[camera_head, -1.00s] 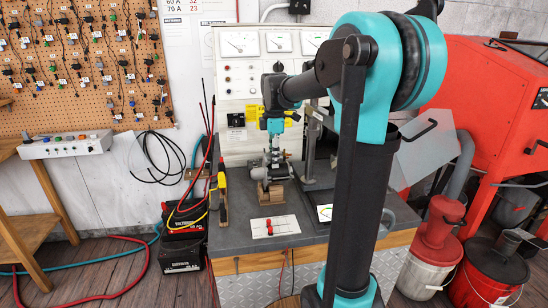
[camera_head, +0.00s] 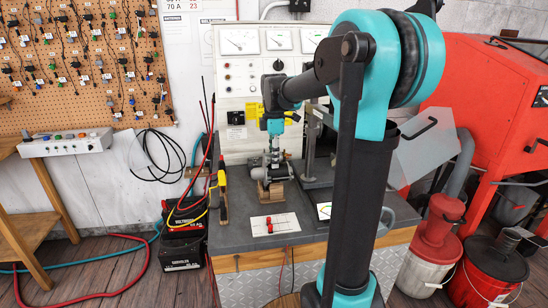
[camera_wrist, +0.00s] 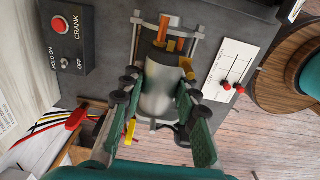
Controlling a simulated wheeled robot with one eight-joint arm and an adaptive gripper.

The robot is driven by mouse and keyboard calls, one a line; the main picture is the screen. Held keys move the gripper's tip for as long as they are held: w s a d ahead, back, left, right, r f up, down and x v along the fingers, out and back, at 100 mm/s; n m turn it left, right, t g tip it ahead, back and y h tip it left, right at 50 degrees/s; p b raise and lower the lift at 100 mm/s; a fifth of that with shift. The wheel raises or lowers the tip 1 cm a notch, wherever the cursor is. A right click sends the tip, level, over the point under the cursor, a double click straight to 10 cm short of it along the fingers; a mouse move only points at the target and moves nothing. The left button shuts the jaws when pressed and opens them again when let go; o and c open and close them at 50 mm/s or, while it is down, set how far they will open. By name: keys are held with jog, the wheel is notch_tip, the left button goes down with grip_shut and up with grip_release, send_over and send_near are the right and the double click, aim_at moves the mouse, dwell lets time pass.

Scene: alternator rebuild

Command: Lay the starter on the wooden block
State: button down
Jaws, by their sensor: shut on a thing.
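The starter (camera_head: 272,172) is a grey metal cylinder, lying at the wooden block (camera_head: 270,191) on the bench top. In the wrist view the starter (camera_wrist: 158,98) lies between the two green fingers of my gripper (camera_wrist: 157,84), which are closed on its sides. In the head view my gripper (camera_head: 274,153) points down onto the starter from above.
A test panel (camera_head: 240,85) stands behind the bench (camera_head: 235,232). A white card with red knobs (camera_head: 274,225) lies in front of the block. A metal stand (camera_head: 312,150) is close on the right. A crank switch box (camera_wrist: 72,40) and cables are to the left.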

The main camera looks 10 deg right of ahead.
jog(key=shift+f, duration=0.6)
dwell(0.4)
jog(key=c, duration=1.1)
grip_release()
jog(key=shift+o, duration=0.2)
notch_tip(320, 180, up, 12)
jog(key=shift+s, duration=0.15)
